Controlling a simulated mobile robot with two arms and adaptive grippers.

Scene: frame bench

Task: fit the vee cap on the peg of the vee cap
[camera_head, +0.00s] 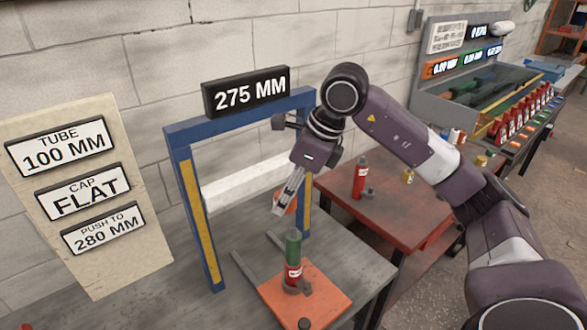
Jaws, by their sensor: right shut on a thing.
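My right gripper (281,204) reaches in from the right and points down in front of the blue frame. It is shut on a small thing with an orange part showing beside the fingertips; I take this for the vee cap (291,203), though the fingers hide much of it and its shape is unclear. Below it, a red jack-like body (293,275) with a green tube (293,243) stands upright on an orange plate (327,303). The held thing is above and apart from the tube. I cannot make out which peg belongs to the vee cap. My left gripper is not in view.
The blue frame (186,205) with a 275 MM sign (246,92) stands over the grey bench (225,305). A label board (150,250) is at left. A red table (400,215) carries another red body (360,180). A rack with several red items (510,112) is far right.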

